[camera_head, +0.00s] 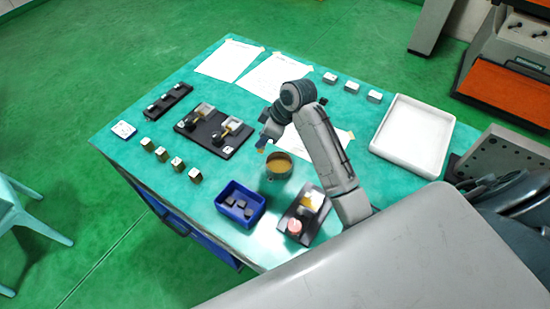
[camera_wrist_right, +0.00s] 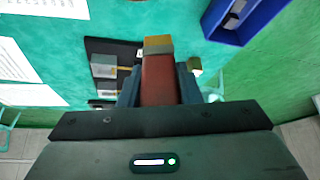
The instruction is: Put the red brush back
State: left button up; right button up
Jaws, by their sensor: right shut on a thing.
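My right gripper (camera_head: 264,138) is above the middle of the table; it also shows in the right wrist view (camera_wrist_right: 158,88). It is shut on the red brush (camera_wrist_right: 159,80), which has a red-brown body and a tan-and-grey end pointing away from the wrist. In the head view the brush is mostly hidden by the gripper and too small to make out well. A dark tray (camera_head: 317,213) with a yellow piece and a pink round piece lies at the table's near edge. My left gripper is not in view.
A cup with amber contents (camera_head: 279,166) stands just below my right gripper in the picture. A blue bin (camera_head: 240,204), a black fixture board (camera_head: 213,131), several small blocks (camera_head: 162,154) and a white tray (camera_head: 412,136) stand around. Papers (camera_head: 229,60) lie at the back.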

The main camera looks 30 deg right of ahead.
jog(key=d+f+n+g+p, duration=0.1)
jog(key=f+p, duration=0.1)
jog(key=f, duration=0.1)
jog(key=s+d+f+n+p, duration=0.1)
jog(key=f+n+p, duration=0.1)
jog(key=f, duration=0.1)
jog(key=d+f+n+g+h+p, duration=0.1)
jog(key=d+f+n+p, duration=0.1)
jog(key=f, duration=0.2)
jog(key=shift+s+g, duration=0.2)
jog(key=shift+g, duration=0.1)
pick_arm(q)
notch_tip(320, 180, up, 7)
pick_arm(e)
jog(key=shift+f, duration=0.25)
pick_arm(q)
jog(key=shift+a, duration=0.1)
pick_arm(e)
jog(key=o, duration=1)
jog(key=shift+c, duration=0.2)
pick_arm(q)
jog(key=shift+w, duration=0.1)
